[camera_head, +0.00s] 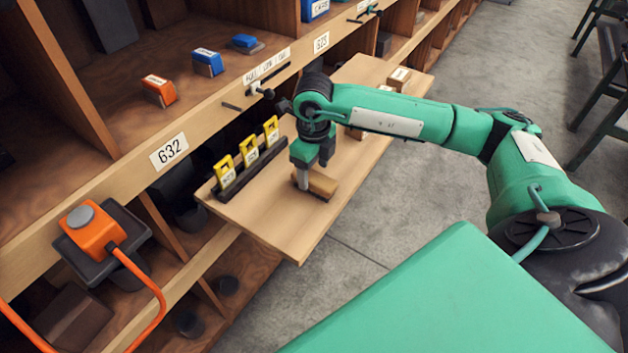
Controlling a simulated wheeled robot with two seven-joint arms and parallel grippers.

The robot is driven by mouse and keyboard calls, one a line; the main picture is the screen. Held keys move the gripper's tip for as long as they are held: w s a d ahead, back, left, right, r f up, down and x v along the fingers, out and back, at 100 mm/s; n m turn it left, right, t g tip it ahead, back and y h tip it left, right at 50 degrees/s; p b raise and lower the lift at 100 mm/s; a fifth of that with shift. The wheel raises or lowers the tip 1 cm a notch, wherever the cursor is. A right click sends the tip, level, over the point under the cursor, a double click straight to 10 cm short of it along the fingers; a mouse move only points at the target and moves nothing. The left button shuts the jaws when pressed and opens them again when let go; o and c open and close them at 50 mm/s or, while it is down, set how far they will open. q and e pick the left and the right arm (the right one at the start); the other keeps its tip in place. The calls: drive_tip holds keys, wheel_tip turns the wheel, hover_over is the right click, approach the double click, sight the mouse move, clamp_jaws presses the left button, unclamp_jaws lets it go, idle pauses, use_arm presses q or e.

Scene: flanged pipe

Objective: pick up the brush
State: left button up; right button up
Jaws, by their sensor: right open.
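A tan wooden block with a darker underside (322,187), which looks like the brush, lies on the pull-out wooden board (285,235). My right gripper (308,175) points down at it from above. One grey finger shows at the block's left end, and the other finger is mostly hidden. The gripper is open. I cannot tell whether the finger touches the block. My left gripper is not in view.
A black rack with yellow tags (248,164) stands along the board's left side. Small wooden blocks (398,78) lie at its far end. An orange device with a cable (92,232) is at the lower left. Shelves line the left; the board's near end is clear.

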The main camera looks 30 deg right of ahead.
sight(314, 177)
drive_tip(key=shift+f, duration=1.55)
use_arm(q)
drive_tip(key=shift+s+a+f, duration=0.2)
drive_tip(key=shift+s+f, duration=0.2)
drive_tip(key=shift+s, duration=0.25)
use_arm(e)
drive_tip(key=shift+c, duration=0.4)
drive_tip(key=c, duration=1.1)
drive_tip(key=shift+r, duration=0.1)
